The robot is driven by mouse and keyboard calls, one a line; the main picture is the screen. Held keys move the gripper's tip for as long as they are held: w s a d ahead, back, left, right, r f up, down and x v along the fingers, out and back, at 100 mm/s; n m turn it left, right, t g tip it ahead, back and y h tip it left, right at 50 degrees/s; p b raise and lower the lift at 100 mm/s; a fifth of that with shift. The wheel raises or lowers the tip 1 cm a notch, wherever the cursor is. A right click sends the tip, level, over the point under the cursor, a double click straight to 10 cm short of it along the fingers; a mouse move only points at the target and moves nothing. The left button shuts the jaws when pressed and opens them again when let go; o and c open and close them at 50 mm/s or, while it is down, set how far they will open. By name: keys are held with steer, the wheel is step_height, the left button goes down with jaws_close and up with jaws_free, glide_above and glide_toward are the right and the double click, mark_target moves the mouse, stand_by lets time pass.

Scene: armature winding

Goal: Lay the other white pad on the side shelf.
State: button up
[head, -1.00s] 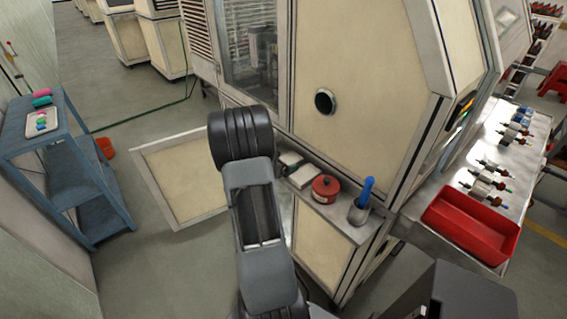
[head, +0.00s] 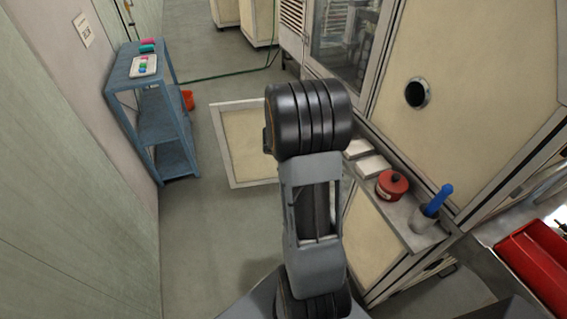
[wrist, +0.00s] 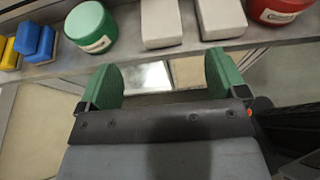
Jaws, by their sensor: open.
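Two white pads lie side by side on the narrow metal ledge (head: 408,222) of the cream machine. In the head view the far pad (head: 356,148) and the near pad (head: 373,166) show just right of my arm. In the wrist view the left pad (wrist: 161,24) and right pad (wrist: 221,19) are beyond my fingertips. My gripper (wrist: 166,80) is open and empty, its green fingers apart from the pads. My arm hides it in the head view. A blue shelf unit (head: 160,118) stands at the left wall.
A tray (head: 144,66) with coloured items sits on the blue unit's top. Floor between unit and machine is mostly clear.

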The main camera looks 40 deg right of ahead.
steer(key=s+a+r+m+t+y, duration=0.1)
steer(key=a+m+y, duration=0.3)
steer(key=a, duration=0.6)
steer(key=s+a+r+m+t+y, duration=0.1)
steer(key=a+r+m+t+y, duration=0.2)
steer(key=a, duration=0.8)
steer(key=a+r+m+t+y, duration=0.2)
steer(key=a+m+t+y, duration=0.2)
steer(key=a+m, duration=0.3)
steer(key=a+y, duration=0.1)
steer(key=a, duration=0.3)
steer(key=shift+s+a+r+y, duration=0.2)
steer(key=shift+s+r+y, duration=0.1)
steer(key=shift+s+y, duration=0.1)
steer(key=shift+c, duration=0.4)
